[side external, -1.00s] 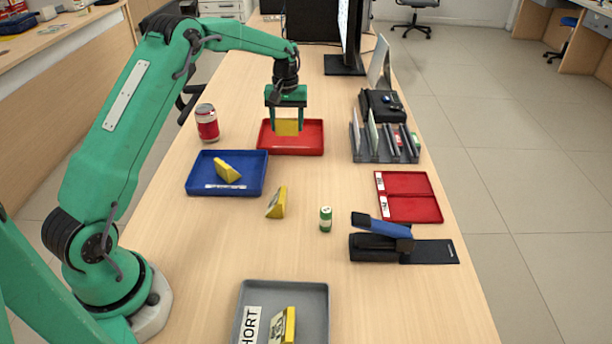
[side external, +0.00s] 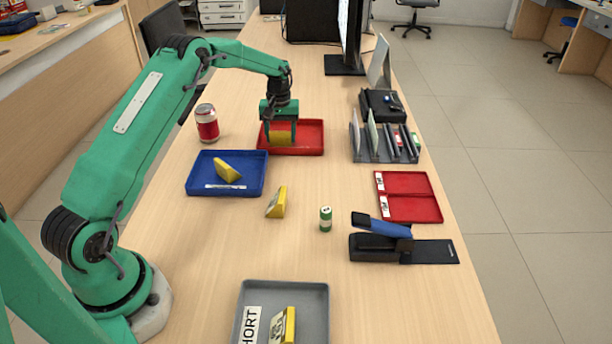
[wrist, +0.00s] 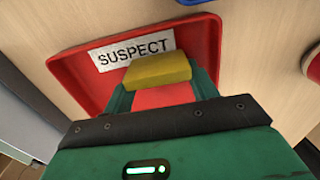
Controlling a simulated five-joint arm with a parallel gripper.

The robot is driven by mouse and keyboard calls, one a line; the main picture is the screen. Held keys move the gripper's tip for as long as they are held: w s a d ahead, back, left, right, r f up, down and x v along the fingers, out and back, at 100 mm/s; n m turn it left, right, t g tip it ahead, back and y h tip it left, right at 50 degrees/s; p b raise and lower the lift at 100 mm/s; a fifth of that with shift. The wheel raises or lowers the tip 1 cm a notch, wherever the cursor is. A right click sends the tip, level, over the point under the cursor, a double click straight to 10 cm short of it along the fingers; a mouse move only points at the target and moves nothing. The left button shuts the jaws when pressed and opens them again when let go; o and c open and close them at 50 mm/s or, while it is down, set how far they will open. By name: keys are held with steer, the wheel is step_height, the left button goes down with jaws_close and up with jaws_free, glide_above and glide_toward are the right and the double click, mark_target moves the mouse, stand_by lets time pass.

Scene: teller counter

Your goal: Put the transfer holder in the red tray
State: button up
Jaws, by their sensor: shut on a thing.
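My gripper (side external: 280,124) is shut on a yellow holder (side external: 281,138), low inside the outline of the red tray (side external: 313,139). I cannot tell whether the holder touches the tray floor. In the wrist view the yellow holder (wrist: 157,70) is between my fingers, over the red tray (wrist: 78,68) and beside its white SUSPECT label (wrist: 130,51). Similar yellow wedge holders are in the blue tray (side external: 228,172), on the bare table (side external: 277,203) and in the grey tray (side external: 283,326). No writing on the held one is readable.
The blue tray (side external: 255,183) is in front of the red tray, with a red can (side external: 207,123) to the left. A green-labelled small bottle (side external: 326,219), a stapler (side external: 380,246), a red two-part tray (side external: 410,184) and a grey file rack (side external: 385,152) stand to the right. The grey tray (side external: 300,291) is nearest.

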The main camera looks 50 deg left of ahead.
steer(key=shift+f, duration=0.25)
steer(key=o, duration=1)
steer(key=shift+r, duration=0.15)
step_height(320, 180, up, 12)
stand_by(0.7)
